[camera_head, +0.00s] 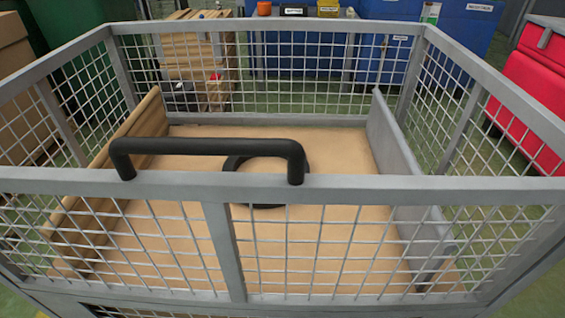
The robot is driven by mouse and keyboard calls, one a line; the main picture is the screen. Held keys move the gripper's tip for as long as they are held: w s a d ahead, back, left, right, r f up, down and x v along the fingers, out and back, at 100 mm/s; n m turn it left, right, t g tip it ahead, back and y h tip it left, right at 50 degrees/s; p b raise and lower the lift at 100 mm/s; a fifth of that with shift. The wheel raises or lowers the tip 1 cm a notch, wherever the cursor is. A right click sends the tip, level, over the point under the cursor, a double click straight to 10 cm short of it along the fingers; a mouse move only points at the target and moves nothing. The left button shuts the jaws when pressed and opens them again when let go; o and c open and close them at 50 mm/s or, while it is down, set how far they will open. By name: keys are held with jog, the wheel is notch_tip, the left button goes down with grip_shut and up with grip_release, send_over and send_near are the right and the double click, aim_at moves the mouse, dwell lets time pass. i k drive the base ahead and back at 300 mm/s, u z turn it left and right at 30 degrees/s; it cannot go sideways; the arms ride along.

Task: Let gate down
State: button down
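A grey metal mesh cage stands close in front of me. Its near side is the gate, a mesh panel with a grey top rail (400,189) and a centre post. The gate stands upright, level with the side walls. A black bar handle (215,147) is fixed on the left-centre part of the top rail. My gripper does not show in this view.
Beyond are a wooden pallet (190,58), blue bins (470,28) and a red container (530,95).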

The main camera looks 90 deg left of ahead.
aim_at(214, 190)
jog(key=u, duration=3.25)
jog(key=k, duration=0.55)
jog(key=z, duration=1.6)
jog(key=i, duration=0.75)
jog(key=u, duration=1.45)
